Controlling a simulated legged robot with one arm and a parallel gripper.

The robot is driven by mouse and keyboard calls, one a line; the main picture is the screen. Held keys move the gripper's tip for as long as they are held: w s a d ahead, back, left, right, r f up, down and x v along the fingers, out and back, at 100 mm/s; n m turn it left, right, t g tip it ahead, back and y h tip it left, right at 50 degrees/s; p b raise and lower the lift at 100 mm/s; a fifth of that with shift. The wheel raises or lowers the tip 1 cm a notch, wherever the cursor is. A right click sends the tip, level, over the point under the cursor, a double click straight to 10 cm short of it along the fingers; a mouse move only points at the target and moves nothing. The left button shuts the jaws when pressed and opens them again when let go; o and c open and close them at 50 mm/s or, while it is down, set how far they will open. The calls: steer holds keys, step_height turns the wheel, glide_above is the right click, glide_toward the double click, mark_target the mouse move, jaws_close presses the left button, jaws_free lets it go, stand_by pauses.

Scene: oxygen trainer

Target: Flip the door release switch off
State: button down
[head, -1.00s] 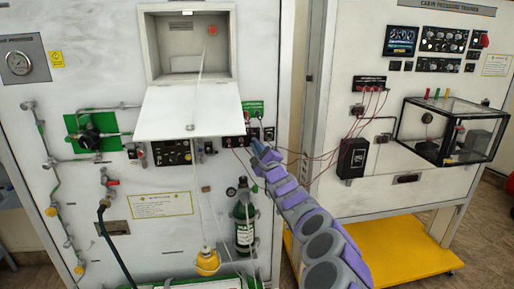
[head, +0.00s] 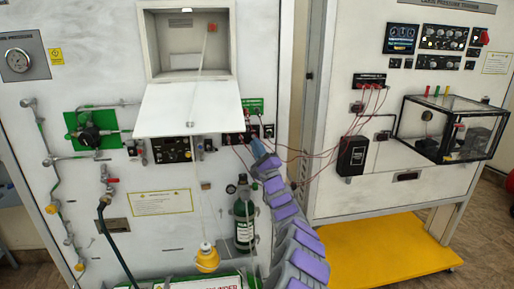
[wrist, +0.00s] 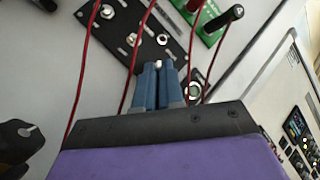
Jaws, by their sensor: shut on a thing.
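My gripper (wrist: 158,82) has its two blue fingers close together at a black switch panel (wrist: 112,30) in the wrist view. Its fingertips are shut on a small metal toggle (wrist: 161,66) at the panel's lower edge, which I take for the door release switch. The fingers cover most of it, so its position and label cannot be read. In the head view my gripper (head: 260,150) reaches the panel area right of the open white door (head: 188,110), which hangs down from a recessed box.
Red leads (head: 300,155) run from the panel to the right-hand trainer, close to my gripper. A green plate (wrist: 212,20) with plugs sits beside the panel. A green cylinder (head: 244,222) stands below. A yellow base (head: 385,250) lies to the right.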

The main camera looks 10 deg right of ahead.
steer(key=shift+f, duration=0.2)
steer(key=c, duration=1.4)
jaws_free()
steer(key=shift+w+a, duration=0.1)
steer(key=shift+w, duration=0.05)
steer(key=shift+o, duration=0.7)
steer(key=shift+r, duration=0.1)
steer(key=p+v, duration=0.4)
steer(key=v, duration=1.3)
steer(key=shift+f, duration=0.3)
steer(key=shift+r, duration=0.1)
